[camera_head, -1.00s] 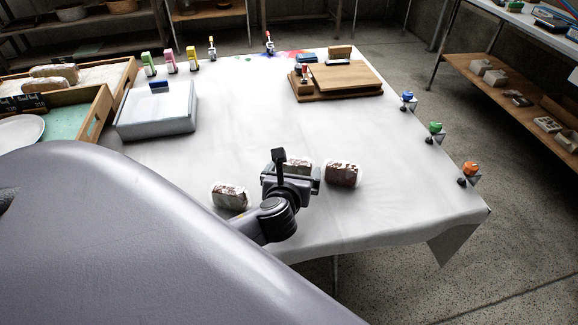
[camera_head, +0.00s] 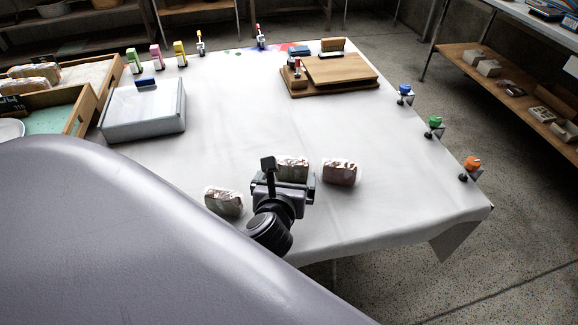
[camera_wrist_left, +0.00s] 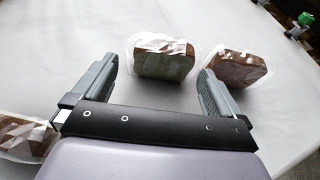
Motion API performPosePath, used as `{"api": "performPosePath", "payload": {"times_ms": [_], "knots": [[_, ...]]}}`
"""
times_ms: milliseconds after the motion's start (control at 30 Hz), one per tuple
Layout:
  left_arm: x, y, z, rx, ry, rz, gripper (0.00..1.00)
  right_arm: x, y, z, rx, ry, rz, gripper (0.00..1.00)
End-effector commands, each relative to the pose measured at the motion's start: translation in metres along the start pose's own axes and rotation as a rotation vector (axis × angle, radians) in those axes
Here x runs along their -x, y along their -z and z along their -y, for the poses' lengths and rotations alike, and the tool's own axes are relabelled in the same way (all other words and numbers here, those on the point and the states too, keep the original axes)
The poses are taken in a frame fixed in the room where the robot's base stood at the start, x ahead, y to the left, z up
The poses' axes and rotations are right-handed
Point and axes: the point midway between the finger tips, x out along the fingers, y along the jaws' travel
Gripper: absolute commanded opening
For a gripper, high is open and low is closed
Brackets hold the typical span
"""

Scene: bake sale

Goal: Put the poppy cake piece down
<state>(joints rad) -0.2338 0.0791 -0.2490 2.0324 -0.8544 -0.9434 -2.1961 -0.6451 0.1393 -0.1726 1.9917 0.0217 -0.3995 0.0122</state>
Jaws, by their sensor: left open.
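Three wrapped cake pieces stand in a loose row near the front of the white table. The middle piece, which I take as the poppy cake piece (camera_head: 293,167), rests on the cloth; it also shows in the left wrist view (camera_wrist_left: 160,60), pale and greenish-brown under clear wrap. My left gripper (camera_head: 284,184) is open and empty just on the near side of it. In the left wrist view, its fingers (camera_wrist_left: 158,84) point toward the piece, which sits beyond the tips, apart from them. My right gripper is not in view.
A dark brown wrapped piece (camera_head: 340,172) stands close to the right, another wrapped piece (camera_head: 223,201) to the left. A grey box (camera_head: 145,112), wooden board (camera_head: 335,88) and coloured clamps (camera_head: 435,125) lie farther off. The table's centre is clear.

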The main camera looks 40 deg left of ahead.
Motion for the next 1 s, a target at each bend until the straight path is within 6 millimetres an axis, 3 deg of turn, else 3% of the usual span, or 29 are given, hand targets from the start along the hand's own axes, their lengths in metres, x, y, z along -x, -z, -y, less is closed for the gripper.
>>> {"api": "performPosePath", "payload": {"times_ms": [533,867,900,967,1000], "knots": [[-0.063,-0.002,0.005,-0.001,0.000,0.000,1.00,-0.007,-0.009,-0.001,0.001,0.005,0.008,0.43],[-0.071,-0.003,0.004,-0.002,0.000,0.000,1.00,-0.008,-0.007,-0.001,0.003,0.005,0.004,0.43],[-0.071,-0.003,0.004,-0.002,0.000,0.000,0.97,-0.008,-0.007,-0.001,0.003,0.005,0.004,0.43],[-0.071,-0.003,0.004,-0.002,0.000,0.000,0.78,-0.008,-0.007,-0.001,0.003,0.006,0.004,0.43],[-0.071,-0.003,0.004,-0.002,0.000,0.000,0.78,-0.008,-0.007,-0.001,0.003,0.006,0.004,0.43]]}}
